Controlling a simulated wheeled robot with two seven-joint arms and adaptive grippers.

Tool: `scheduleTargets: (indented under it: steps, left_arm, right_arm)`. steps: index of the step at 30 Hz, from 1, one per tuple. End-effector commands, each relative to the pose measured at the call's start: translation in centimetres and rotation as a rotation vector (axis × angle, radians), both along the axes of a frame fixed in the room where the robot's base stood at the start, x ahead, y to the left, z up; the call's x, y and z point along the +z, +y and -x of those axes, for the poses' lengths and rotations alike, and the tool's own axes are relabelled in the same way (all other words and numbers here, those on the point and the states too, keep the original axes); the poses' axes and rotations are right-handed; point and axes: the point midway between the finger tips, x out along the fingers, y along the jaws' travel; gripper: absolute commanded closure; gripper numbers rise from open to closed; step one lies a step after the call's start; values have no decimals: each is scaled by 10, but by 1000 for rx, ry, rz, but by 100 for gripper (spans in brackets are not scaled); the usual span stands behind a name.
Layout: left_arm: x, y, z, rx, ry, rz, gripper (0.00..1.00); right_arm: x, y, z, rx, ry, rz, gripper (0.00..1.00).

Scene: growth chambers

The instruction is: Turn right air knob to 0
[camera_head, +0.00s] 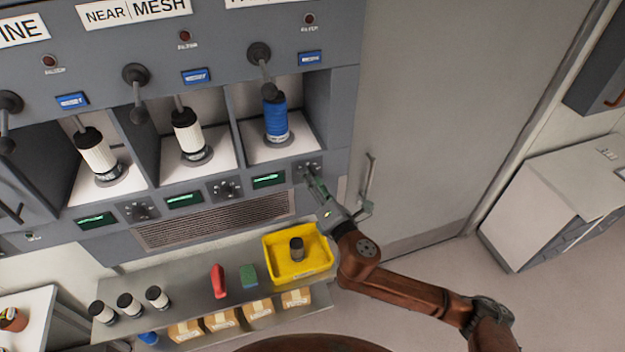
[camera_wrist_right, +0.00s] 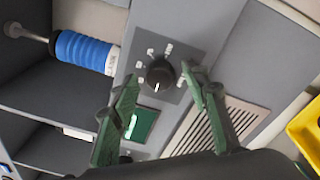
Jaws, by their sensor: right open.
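The right air knob (camera_wrist_right: 160,75) is a black round dial with a pale pointer mark on a dark grey panel with printed numbers, seen in the right wrist view. In the head view its panel (camera_head: 307,168) is at the right end of the row, partly hidden by my right gripper (camera_head: 314,182). In the right wrist view my right gripper (camera_wrist_right: 160,88) is open, with its green fingers apart. The knob lies between and just beyond the fingertips; I cannot tell whether they touch it. My left gripper is not in view.
A green display (camera_head: 268,180) sits left of the knob panel. A blue filter cylinder (camera_head: 276,118) stands in the chamber above. A yellow bin (camera_head: 274,273) with a dark jar (camera_head: 297,250) rests on the shelf below. A door handle (camera_head: 367,185) is close to my right wrist.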

Motion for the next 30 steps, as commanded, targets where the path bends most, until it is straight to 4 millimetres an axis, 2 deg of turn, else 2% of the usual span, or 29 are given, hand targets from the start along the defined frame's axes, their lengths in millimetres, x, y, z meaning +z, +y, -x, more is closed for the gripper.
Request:
scheduleTargets:
  steps: [5, 12, 18, 23, 30]
  left_arm:
    - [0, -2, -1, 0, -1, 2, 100]
    - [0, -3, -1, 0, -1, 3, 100]
    - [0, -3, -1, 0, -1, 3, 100]
    - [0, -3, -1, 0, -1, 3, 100]
    - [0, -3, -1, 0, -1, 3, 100]
  right_arm:
    - [-1, -10, 21, 0, 2, 0, 58]
    - [-1, -30, 68, 1, 3, -1, 58]
    - [-1, -42, 97, 0, 2, 1, 58]
    - [-1, -47, 107, 0, 2, 1, 58]
    - [-1, -48, 108, -1, 1, 2, 58]
